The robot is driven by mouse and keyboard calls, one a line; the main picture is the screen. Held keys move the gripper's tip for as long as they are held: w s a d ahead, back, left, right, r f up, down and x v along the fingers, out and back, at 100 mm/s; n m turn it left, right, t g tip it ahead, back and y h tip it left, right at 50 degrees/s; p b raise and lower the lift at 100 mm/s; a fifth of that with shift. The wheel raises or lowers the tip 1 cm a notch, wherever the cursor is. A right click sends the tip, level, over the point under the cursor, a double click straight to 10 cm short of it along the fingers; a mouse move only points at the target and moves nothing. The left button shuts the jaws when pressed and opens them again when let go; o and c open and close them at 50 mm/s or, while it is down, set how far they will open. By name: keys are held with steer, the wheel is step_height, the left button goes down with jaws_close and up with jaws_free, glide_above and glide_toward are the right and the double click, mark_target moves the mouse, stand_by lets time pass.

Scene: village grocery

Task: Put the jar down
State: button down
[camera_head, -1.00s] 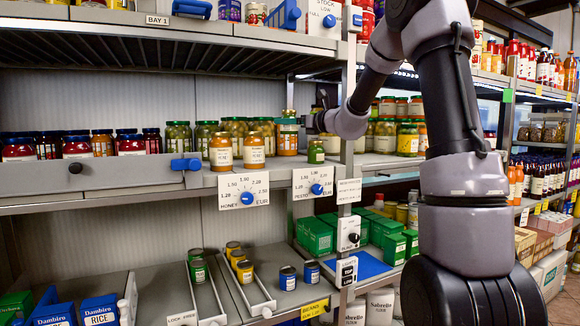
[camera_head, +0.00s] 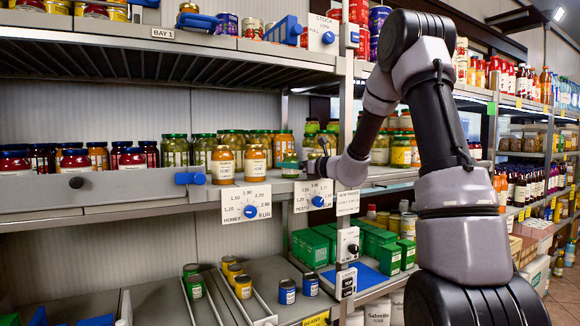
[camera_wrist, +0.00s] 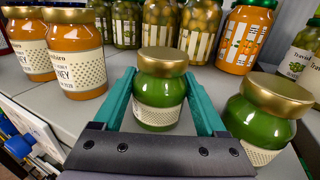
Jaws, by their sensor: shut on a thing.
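The jar is a small green jar with a gold lid and pale label, seen in the wrist view (camera_wrist: 160,90) upright between the teal fingers of my gripper (camera_wrist: 162,105). In the head view the held jar (camera_head: 290,168) is small and partly covered by the fingers, close to the front of the middle shelf (camera_head: 375,178). Its base is at about shelf level; I cannot tell whether it touches. A second green jar (camera_wrist: 262,112) stands just right of my gripper. My gripper (camera_head: 298,165) is shut on the jar and reaches in from the right.
Two honey jars (camera_wrist: 75,55) stand to the left. An orange jar (camera_wrist: 245,35) and several pickle jars (camera_wrist: 160,22) stand behind. Price dials (camera_head: 319,196) hang on the shelf edge below. Bare shelf shows between the honey jars and my gripper.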

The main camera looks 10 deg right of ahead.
steer(key=shift+f, duration=0.1)
jaws_free()
steer(key=shift+f, duration=0.1)
